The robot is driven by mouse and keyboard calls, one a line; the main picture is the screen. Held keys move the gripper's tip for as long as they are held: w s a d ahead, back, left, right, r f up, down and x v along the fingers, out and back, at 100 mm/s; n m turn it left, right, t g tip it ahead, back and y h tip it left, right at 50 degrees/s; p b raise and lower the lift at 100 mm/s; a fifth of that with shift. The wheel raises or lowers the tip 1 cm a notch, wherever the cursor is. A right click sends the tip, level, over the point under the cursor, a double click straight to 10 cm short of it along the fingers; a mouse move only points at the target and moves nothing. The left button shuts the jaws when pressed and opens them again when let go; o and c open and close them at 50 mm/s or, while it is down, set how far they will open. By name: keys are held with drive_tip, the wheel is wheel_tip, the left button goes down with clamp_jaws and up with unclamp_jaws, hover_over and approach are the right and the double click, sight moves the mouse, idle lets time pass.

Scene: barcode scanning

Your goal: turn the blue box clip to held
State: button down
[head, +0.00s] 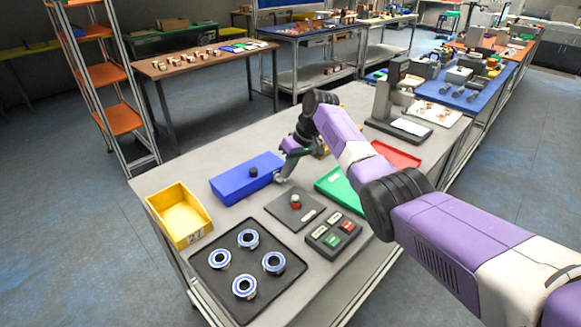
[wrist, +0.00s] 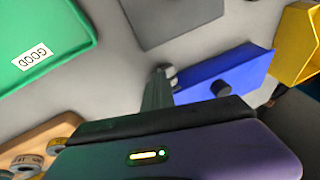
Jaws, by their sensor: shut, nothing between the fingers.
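The blue box (head: 243,182) lies on the grey bench, with a round black knob (head: 253,172) on its top. The box (wrist: 240,66) and its knob (wrist: 220,88) also show in the wrist view. My gripper (head: 281,178) is shut and empty, low at the right end of the box. In the wrist view my gripper (wrist: 160,74) has its fingertips close beside that same end of the box. A small grey part shows there between fingertips and box; I cannot tell whether it is the clip or whether they touch.
A yellow bin (head: 178,226) stands left of the box. In front are a grey plate with a red-topped knob (head: 296,202), a button panel (head: 333,235) and a black tray (head: 222,290) of ringed parts. Green (head: 340,189) and red (head: 398,154) trays lie to the right.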

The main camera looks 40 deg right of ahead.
wheel_tip(320, 180, up, 4)
drive_tip(key=shift+d+f+p, duration=0.15)
drive_tip(key=shift+f+p, duration=0.05)
drive_tip(key=shift+p, duration=0.95)
drive_tip(key=s+d+r+b, duration=0.2)
drive_tip(key=d+r, duration=0.3)
drive_tip(key=r, duration=0.3)
drive_tip(key=shift+s+d+r, duration=0.15)
drive_tip(key=shift+s+d, duration=0.05)
drive_tip(key=shift+s, duration=0.3)
drive_tip(key=shift+s, duration=0.1)
